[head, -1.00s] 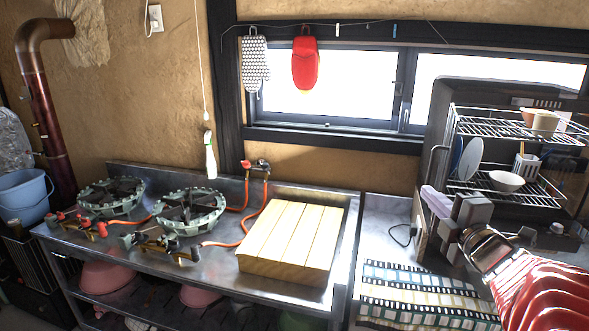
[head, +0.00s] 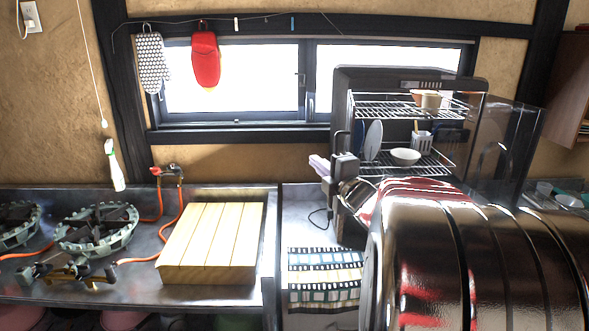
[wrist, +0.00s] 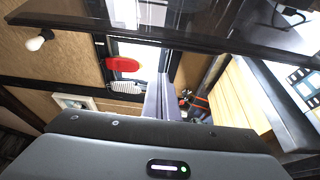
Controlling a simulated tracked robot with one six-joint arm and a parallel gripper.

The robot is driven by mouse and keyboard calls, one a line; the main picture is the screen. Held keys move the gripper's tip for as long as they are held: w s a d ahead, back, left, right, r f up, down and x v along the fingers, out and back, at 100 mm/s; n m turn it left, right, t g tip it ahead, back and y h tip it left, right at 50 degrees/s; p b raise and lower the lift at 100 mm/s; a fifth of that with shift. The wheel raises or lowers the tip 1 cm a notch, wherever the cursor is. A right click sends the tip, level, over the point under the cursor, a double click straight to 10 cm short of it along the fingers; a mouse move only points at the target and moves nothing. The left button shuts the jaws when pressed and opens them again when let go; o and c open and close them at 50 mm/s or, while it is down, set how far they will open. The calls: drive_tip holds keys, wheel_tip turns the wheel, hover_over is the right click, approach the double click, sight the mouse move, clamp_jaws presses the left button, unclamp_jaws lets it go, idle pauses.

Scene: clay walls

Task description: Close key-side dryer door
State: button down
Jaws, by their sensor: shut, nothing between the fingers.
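The dish dryer (head: 340,100) stands on the counter at the right in the head view. Its front is open and shows wire racks with dishes. A dark see-through door panel (head: 510,150) with a curved handle stands open at its right side. A left door is hard to make out behind my arm. My gripper (head: 319,164) is shut and empty, close to the dryer's left front edge; contact cannot be told. In the wrist view my gripper fingers (wrist: 165,100) are together, and a dark glossy panel (wrist: 190,28) crosses above them. I cannot tell which side is the key side.
A wooden board (head: 212,240) covers part of the metal counter at left, beside gas burners (head: 95,228). A patterned cloth (head: 325,275) lies in front of the dryer. Bowls (head: 405,156) stand on the racks. My arm hides the counter at lower right.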

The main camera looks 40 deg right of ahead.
drive_tip(key=shift+s+d, duration=0.5)
drive_tip(key=shift+d, duration=0.35)
drive_tip(key=shift+s+d, duration=0.45)
drive_tip(key=shift+d, duration=0.4)
drive_tip(key=shift+y, duration=0.3)
